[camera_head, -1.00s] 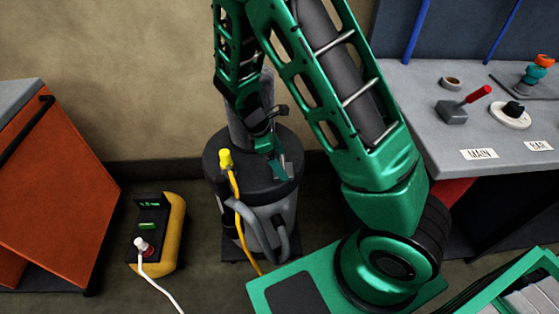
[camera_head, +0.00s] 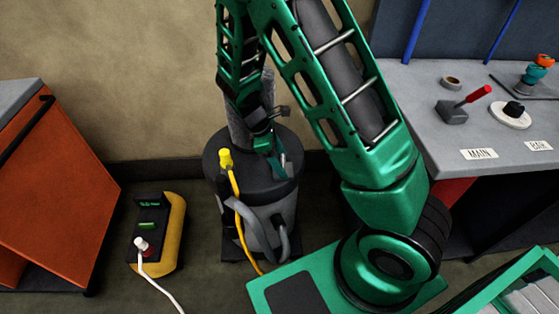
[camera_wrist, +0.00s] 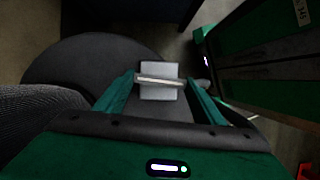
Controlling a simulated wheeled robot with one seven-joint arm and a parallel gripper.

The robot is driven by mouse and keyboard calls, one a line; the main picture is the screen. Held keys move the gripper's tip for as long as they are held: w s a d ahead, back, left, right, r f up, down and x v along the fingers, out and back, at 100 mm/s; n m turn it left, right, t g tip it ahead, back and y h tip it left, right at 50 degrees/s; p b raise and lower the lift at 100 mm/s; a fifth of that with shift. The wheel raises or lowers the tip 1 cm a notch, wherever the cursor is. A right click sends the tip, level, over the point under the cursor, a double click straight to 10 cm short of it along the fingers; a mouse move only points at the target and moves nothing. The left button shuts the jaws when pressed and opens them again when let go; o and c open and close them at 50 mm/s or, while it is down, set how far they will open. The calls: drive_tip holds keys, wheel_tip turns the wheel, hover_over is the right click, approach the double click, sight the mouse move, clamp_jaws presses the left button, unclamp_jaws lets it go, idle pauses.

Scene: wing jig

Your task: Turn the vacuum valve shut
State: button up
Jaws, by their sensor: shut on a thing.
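My gripper (camera_head: 276,160) is over the black round lid (camera_head: 225,165) of the grey vacuum canister (camera_head: 257,232). In the wrist view, the two green fingers of my gripper (camera_wrist: 160,82) are shut on a thin pale bar (camera_wrist: 160,81), which lies across a light grey block (camera_wrist: 159,94) between the fingertips. The dark lid (camera_wrist: 75,70) is below and to the left. I cannot tell from these views whether the pale bar is the valve's handle. In the head view the held part is too small to make out.
A yellow-black box (camera_head: 160,235) with a white cord stands on the floor at left, near an orange cabinet (camera_head: 50,190). The grey bench (camera_head: 440,90) at right carries a red lever (camera_head: 476,94) and a black knob (camera_head: 514,108).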

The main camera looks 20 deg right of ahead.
drive_tip(key=m, duration=0.2)
drive_tip(key=m+g+y, duration=0.1)
drive_tip(key=m, duration=0.1)
drive_tip(key=shift+w+d, duration=0.15)
drive_tip(key=shift+w, duration=0.15)
drive_tip(key=m, duration=0.2)
drive_tip(key=m+g+y, duration=0.1)
drive_tip(key=m, duration=0.1)
drive_tip(key=shift+w+d+m+y, duration=0.1)
drive_tip(key=shift+d+m+y, duration=0.05)
drive_tip(key=shift+m+y, duration=0.2)
drive_tip(key=m+y, duration=0.1)
drive_tip(key=m, duration=0.3)
drive_tip(key=shift+d+m+y, duration=0.15)
drive_tip(key=shift+m+y, duration=0.1)
drive_tip(key=shift+y, duration=0.1)
drive_tip(key=shift+m+y, duration=0.7)
drive_tip(key=shift+m, duration=1.1)
drive_tip(key=o, duration=1.1)
drive_tip(key=shift+c, duration=0.2)
drive_tip(key=shift+r, duration=0.1)
drive_tip(key=v, duration=1)
drive_tip(key=shift+w+r, duration=0.2)
drive_tip(key=shift+r, duration=0.05)
